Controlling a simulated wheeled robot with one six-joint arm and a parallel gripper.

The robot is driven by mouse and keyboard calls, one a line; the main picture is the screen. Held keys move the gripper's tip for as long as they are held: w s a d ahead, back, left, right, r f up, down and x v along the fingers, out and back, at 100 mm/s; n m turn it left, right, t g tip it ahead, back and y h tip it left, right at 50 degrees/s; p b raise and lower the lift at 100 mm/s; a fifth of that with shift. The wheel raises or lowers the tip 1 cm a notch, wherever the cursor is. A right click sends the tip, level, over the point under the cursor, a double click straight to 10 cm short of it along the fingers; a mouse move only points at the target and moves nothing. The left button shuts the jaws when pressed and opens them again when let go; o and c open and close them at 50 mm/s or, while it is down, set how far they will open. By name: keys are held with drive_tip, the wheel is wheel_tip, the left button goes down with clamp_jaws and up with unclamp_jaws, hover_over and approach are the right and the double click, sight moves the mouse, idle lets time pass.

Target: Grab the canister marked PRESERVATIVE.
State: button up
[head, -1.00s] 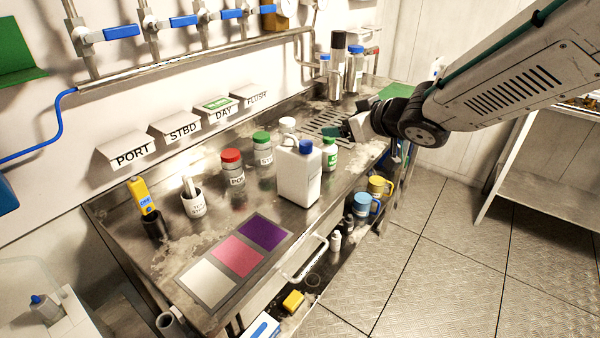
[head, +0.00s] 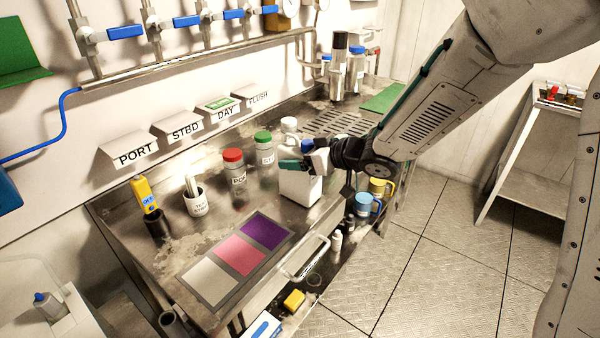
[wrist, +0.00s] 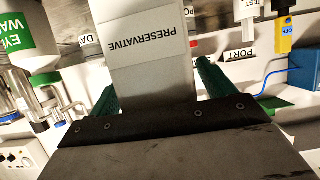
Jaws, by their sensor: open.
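The canister marked PRESERVATIVE is a white, boxy bottle (head: 300,188) standing on the steel bench. Its label (wrist: 141,43) reads upside down in the wrist view, with the canister body (wrist: 145,85) between my two green fingers. The gripper is open, with one finger (wrist: 106,104) to the left of the canister and the other to the right. I cannot tell whether either finger touches it.
A red-capped bottle (head: 234,174) and a green-capped bottle (head: 264,149) stand close on the left. An eye wash bottle (wrist: 35,40) is near on the wrist view's left. Colour cards (head: 239,255) lie at the bench front. Mugs (head: 364,205) sit below the bench edge.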

drive_tip(key=shift+w+a+f, duration=0.15)
drive_tip(key=shift+w+a, duration=0.05)
drive_tip(key=c, duration=1.7)
clamp_jaws()
